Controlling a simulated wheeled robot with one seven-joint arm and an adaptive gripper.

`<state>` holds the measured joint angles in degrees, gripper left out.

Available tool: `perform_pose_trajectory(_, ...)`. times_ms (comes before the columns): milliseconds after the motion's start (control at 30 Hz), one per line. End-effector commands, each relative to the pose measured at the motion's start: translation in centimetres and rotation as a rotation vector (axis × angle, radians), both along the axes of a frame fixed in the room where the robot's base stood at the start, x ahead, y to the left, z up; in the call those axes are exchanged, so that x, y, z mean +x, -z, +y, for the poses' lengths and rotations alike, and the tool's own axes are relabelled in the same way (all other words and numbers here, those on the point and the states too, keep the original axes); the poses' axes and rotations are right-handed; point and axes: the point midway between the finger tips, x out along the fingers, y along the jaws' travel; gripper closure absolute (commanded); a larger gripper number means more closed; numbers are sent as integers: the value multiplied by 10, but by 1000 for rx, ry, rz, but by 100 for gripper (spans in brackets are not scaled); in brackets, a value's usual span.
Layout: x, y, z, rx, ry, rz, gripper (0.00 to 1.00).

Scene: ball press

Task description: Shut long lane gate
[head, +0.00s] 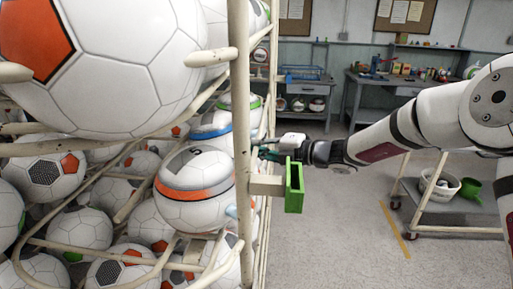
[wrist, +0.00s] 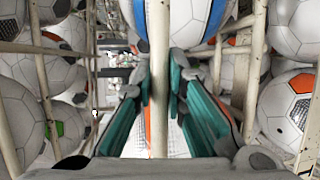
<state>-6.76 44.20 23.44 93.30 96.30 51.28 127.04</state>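The ball rack has cream tube rails and posts, with a thick upright post (head: 241,90) in the foreground of the head view. A green block (head: 294,187) sits on a short cream arm beside this post. My gripper (head: 265,150) is behind the post, partly hidden by it, beyond the green block. In the wrist view, a cream upright bar (wrist: 158,40) passes between the teal fingers of my gripper (wrist: 159,82). The fingers are drawn in close on both sides of the bar. Which bar is the long lane gate is not clear from the pictures.
Large footballs (head: 195,188) fill the rack lanes at left, close to the posts. A grey workbench (head: 385,90) stands at the back. A trolley (head: 450,210) with a white bowl (head: 440,185) is at right. The floor between is clear.

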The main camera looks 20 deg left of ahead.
Motion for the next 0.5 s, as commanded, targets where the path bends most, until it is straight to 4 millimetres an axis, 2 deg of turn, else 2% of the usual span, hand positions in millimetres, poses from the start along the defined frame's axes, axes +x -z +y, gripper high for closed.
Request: perform_pose_trajectory(500, -2, 0, 7, -46, 1, -13, 100)
